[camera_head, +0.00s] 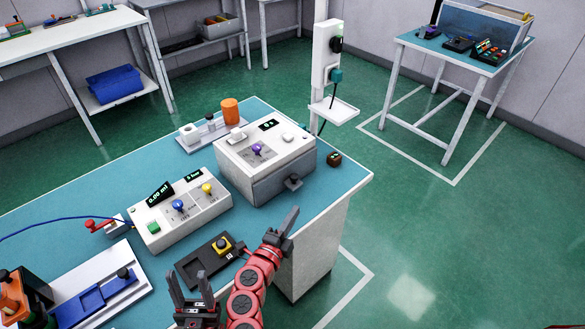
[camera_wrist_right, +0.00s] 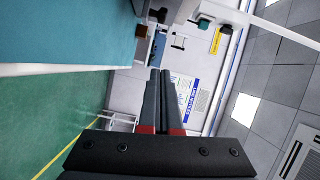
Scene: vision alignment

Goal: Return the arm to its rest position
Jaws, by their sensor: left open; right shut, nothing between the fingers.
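My left gripper (camera_head: 189,281) is at the bottom of the head view, its two dark fingers spread with nothing between them. It is near the front edge of the teal table (camera_head: 110,186), just in front of a black pad with a yellow button box. My right gripper (camera_head: 290,218), on a red jointed arm, is near the table's front right corner. Its fingers are together and hold nothing. In the right wrist view the closed fingers (camera_wrist_right: 163,85) also show side by side, with only background beyond them.
On the table are a white console with knobs (camera_head: 180,212), a grey-white box (camera_head: 265,165), the button pad (camera_head: 210,258) and a blue slide fixture (camera_head: 95,300). A white post (camera_head: 325,60) stands behind. Green floor (camera_head: 450,240) is clear at right.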

